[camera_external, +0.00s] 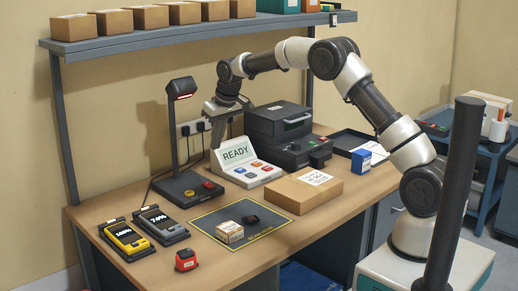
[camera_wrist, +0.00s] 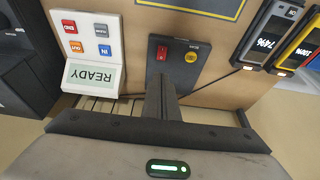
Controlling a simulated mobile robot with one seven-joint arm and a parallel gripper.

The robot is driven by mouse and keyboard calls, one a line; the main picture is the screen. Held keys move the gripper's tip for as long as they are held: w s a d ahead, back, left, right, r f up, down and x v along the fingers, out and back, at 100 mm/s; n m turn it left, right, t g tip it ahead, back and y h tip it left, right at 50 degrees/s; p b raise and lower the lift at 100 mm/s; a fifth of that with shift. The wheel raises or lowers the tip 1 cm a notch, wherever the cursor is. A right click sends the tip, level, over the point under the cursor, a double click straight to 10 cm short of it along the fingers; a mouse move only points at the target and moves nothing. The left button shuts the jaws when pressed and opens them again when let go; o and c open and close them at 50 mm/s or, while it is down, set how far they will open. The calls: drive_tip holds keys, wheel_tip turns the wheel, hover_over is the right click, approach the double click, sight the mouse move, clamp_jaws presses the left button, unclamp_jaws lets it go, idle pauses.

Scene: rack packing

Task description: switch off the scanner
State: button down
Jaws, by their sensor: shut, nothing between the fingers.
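The scanner has a dark head (camera_external: 181,88) with a glowing red strip, held on a thin post above a black base (camera_external: 188,188). The base carries a red switch (camera_external: 208,185) and a round yellow button (camera_external: 187,194). In the wrist view the base holds the red switch (camera_wrist: 161,52) at left and the yellow button (camera_wrist: 191,57) at right. My gripper (camera_external: 216,138) is near the wall, behind and right of the scanner post, pointing down. In the wrist view my gripper (camera_wrist: 163,80) is shut and empty, its tips appearing just below the red switch. Contact is not visible.
A READY panel (camera_external: 236,154) with coloured buttons stands right of the base. A black printer-like machine (camera_external: 278,122) is behind it. Two handheld devices (camera_external: 127,238) (camera_external: 161,223) sit front left. A mat (camera_external: 205,222) with a small box lies in front; a shelf (camera_external: 130,38) hangs above.

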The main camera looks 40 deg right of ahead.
drive_tip(key=shift+w, duration=0.45)
approach(207, 183)
drive_tip(key=x, duration=0.5)
drive_tip(key=shift+w+d+f, duration=0.1)
drive_tip(key=shift+w+d, duration=0.05)
drive_tip(key=shift+w, duration=0.1)
drive_tip(key=shift+f, duration=0.45)
